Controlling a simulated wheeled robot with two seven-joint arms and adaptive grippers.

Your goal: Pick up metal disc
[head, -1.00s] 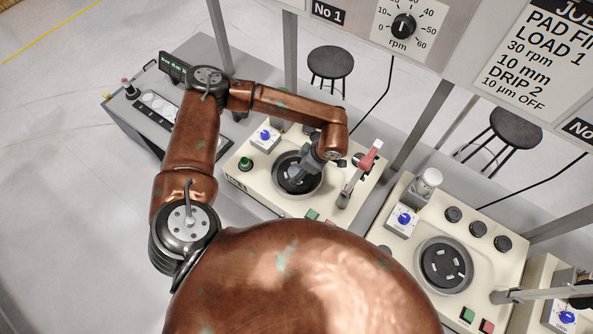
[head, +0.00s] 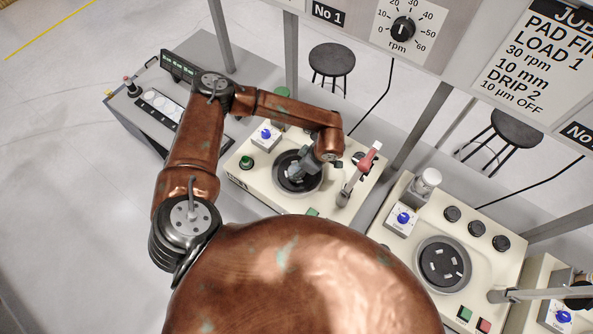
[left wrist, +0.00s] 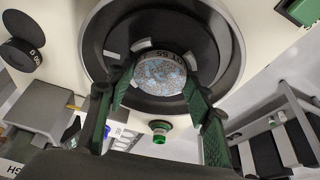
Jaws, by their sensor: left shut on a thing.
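The metal disc (left wrist: 160,77) is round and speckled grey-blue, with lettering along its edge, in the left wrist view. It is over the dark round plate of the polishing machine; whether it touches the plate I cannot tell. My left gripper (left wrist: 158,80) has its green-padded fingers on opposite sides of the disc and is shut on it. In the head view, my left gripper (head: 302,171) is over the dark bowl (head: 283,184) of the near machine, and the disc is hard to make out there. My right gripper is not in view.
A second machine (head: 403,245) with a slotted dark plate is at the lower right. A grey control box (head: 150,105) is at the left. Grey posts and a sign panel rise behind.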

